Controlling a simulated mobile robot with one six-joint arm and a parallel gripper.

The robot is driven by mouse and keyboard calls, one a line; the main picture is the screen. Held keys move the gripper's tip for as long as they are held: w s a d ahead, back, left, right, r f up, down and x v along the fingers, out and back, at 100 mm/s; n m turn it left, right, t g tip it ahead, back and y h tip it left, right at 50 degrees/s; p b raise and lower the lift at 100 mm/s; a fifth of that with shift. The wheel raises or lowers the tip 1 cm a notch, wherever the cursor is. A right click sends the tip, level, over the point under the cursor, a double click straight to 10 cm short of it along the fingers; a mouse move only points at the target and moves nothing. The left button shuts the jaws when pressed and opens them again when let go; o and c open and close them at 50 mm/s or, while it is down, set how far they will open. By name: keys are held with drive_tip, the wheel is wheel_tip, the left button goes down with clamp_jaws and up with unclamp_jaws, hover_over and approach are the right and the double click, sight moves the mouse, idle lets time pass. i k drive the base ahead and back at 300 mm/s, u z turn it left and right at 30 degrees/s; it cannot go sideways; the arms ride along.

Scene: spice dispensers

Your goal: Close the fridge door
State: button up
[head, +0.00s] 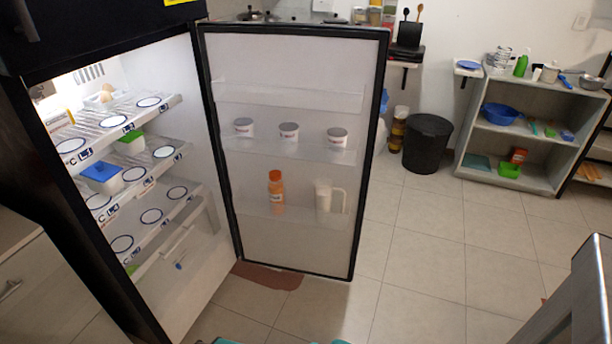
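The fridge (172,258) stands at the left with its lit inside showing. Its door (290,63) is wide open, hinged next to the right side of the opening, with its inner face toward me. The door's shelves hold several white cups (289,131), an orange bottle (276,190) and a white jug (329,197). The fridge shelves (150,162) hold a blue-lidded box (101,177) and a green-lidded box (131,144). The door's outer face and handle are hidden. My gripper is not in view.
Tiled floor (430,240) is clear to the right of the door. A black bin (428,143) and a grey shelf unit (509,136) stand against the back wall. A grey metallic edge (585,290) shows at the lower right. A brown patch (267,275) lies under the door.

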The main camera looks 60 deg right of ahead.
sight(319, 78)
drive_tip(key=z, duration=0.6)
drive_tip(key=k, duration=0.3)
drive_tip(key=z, duration=2.45)
drive_tip(key=i, duration=1.6)
